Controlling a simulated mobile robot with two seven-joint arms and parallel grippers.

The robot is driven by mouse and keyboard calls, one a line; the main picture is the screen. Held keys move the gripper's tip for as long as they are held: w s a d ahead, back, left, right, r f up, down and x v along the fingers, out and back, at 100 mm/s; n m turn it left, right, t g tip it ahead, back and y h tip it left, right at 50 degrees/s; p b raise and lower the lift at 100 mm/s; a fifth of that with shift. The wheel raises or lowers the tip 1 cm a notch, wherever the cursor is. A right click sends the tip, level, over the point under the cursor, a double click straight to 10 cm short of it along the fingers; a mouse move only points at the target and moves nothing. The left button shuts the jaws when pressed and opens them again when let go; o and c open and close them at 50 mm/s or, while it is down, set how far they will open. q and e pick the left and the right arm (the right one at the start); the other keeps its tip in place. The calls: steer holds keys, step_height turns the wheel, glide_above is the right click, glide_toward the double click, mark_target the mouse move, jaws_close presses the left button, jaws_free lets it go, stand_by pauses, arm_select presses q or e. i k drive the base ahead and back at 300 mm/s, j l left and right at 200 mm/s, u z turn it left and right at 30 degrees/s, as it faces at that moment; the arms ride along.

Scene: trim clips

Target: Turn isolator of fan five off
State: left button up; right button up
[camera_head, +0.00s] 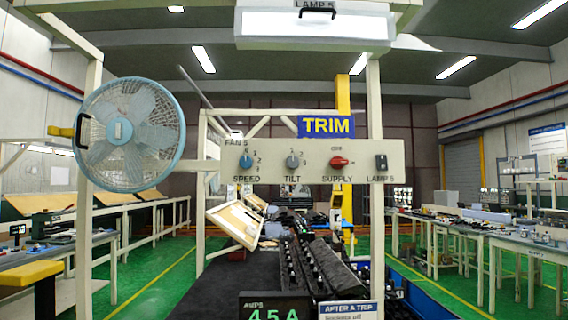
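A blue fan (128,134) in a round cage hangs at the left of the frame, with a black handle on its left rim. A cream panel (218,172) labelled FAN 5 runs to its right. On it are a blue SPEED knob (246,162), a grey TILT knob (292,161), a red SUPPLY knob (339,161) and a dark LAMP 5 switch (381,162). The red knob's handle lies about level; the small marking above it is too small to read surely. No control is labelled isolator. Neither of my grippers is in view.
A white lamp (310,27) with a black handle hangs above the panel. A display (273,307) below reads 4.5 A, beside an AFTER A TRIP sign (347,309) cut by the frame. Cream posts (376,230) flank the panel. Nothing stands in front of the knobs.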

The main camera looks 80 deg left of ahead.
mark_target(337, 162)
steer(key=u, duration=2.2)
